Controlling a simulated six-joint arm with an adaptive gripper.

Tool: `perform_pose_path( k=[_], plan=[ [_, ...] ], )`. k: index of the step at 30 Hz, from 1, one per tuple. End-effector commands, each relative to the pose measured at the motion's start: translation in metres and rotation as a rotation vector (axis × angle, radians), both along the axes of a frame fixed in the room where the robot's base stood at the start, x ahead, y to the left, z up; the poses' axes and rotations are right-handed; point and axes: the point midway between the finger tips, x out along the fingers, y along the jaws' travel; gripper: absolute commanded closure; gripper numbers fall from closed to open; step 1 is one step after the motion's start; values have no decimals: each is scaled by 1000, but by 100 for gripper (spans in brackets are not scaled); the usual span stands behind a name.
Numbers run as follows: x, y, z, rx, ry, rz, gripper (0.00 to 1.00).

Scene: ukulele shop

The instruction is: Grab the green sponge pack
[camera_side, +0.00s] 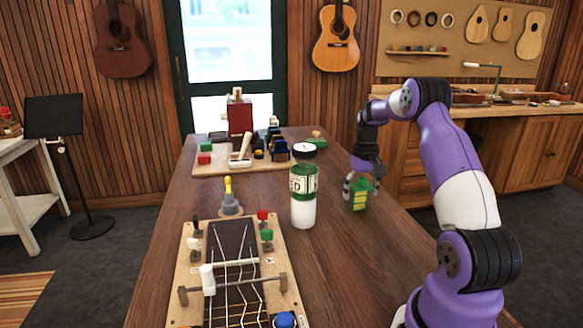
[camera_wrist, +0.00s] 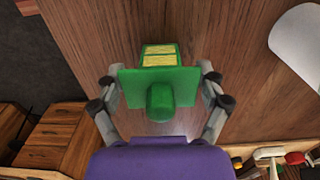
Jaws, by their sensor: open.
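The green sponge pack (camera_side: 361,198) stands near the right edge of the wooden table, with yellow sponge showing. In the wrist view the pack (camera_wrist: 160,80) has a wide green plate, a rounded green knob towards me and yellow panels at its far end. My gripper (camera_side: 361,184) is right above and around it, pointing down. In the wrist view my gripper (camera_wrist: 160,72) is open, with one finger at each side of the green plate. Whether the fingertips touch the plate is not clear.
A white and green jar (camera_side: 303,207) with a dark lid stands left of the pack; a white cylinder (camera_wrist: 303,42) shows in the wrist view. A board with strings and knobs (camera_side: 180,290) lies in front. Another loaded board (camera_side: 205,168) is behind. Table between jar and pack is clear.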

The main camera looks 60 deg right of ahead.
Motion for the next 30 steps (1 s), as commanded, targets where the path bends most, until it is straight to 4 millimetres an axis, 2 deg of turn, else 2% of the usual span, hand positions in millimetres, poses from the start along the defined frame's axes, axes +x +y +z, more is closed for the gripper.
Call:
perform_pose_path(
  k=[7,10,23,26,30],
  plan=[
    [0,0,-3,-1,-1,0,17],
    [0,0,-2,-1,-1,0,67],
    [0,0,0,-1,-1,0,72],
    [1,-1,12,-4,-3,0,72],
    [1,-1,43,-6,-4,0,73]
  ],
)
